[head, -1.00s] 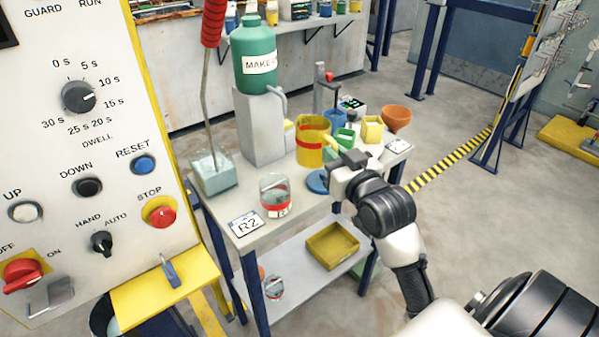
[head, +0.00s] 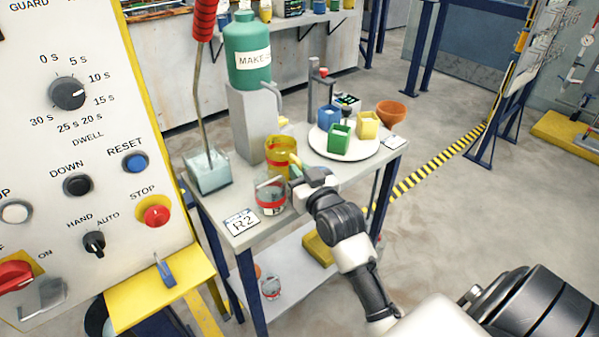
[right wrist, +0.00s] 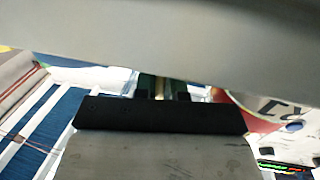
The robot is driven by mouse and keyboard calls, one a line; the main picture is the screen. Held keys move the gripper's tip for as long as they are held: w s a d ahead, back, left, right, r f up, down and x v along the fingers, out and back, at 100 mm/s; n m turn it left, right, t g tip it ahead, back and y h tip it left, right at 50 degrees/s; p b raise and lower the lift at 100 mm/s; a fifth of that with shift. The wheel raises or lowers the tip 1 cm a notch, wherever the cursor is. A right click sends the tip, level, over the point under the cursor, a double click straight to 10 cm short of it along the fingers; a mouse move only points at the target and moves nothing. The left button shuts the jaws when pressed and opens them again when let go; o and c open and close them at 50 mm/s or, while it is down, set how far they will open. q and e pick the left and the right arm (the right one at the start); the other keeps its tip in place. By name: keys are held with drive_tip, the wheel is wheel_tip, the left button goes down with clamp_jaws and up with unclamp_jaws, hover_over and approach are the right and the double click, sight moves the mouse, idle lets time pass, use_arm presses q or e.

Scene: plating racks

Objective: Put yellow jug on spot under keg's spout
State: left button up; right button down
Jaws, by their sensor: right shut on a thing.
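The yellow jug (head: 281,146) with a red band stands upright in the head view, close to the front right of the grey pedestal (head: 250,120). I cannot tell whether the jug touches the table, and the spot under the spout is not clearly visible. My left gripper is not in view.
A glass jar with a red band (head: 271,197) stands just in front of the jug. A white round plate (head: 368,152) holds blue, green and yellow cups to the right. A clear square container (head: 208,173) stands left. An R2 card (head: 241,222) lies at the table's front.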

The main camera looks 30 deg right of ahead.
drive_tip(key=shift+f, duration=0.1)
drive_tip(key=c, duration=1.2)
unclamp_jaws()
